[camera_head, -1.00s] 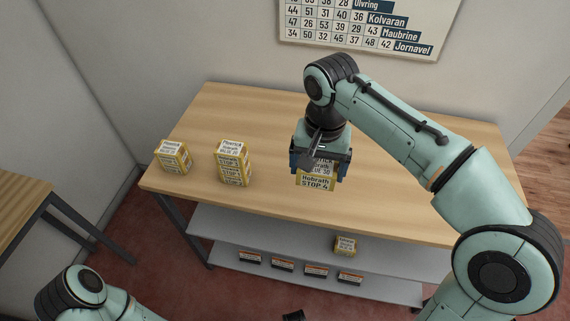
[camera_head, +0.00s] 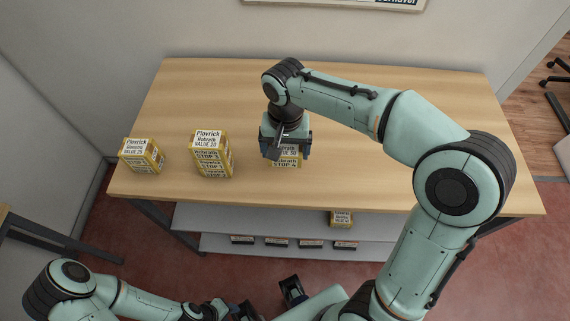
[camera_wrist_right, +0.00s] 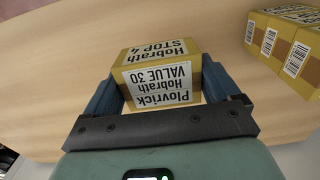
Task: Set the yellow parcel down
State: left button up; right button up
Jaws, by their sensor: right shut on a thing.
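The yellow parcel (camera_head: 285,162), with white labels reading Hobrath, VALUE 30 and STOP 4, is between the fingers of my right gripper (camera_head: 285,150). In the right wrist view the parcel (camera_wrist_right: 160,75) sits squarely between the two blue fingers of the shut gripper (camera_wrist_right: 160,95). It is over the wooden counter (camera_head: 380,175), near the middle of its front half. I cannot tell whether its underside touches the wood. In the head view the gripper hides its upper part. My left arm shows at the bottom left; its gripper's fingers are not clear.
Another yellow parcel (camera_head: 341,219) is on the grey shelf (camera_head: 270,222) below. The counter behind and right of the gripper is clear.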

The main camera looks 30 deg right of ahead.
aim_at(285, 147)
jog(key=shift+f+b, duration=0.35)
jog(key=shift+f, duration=3.15)
jog(key=shift+f, duration=0.1)
jog(key=o, duration=0.9)
jog(key=shift+c, duration=0.2)
jog(key=shift+r, duration=0.3)
notch_tip(285, 147, up, 12)
jog(key=shift+f+p, duration=0.15)
jog(key=shift+p, duration=0.75)
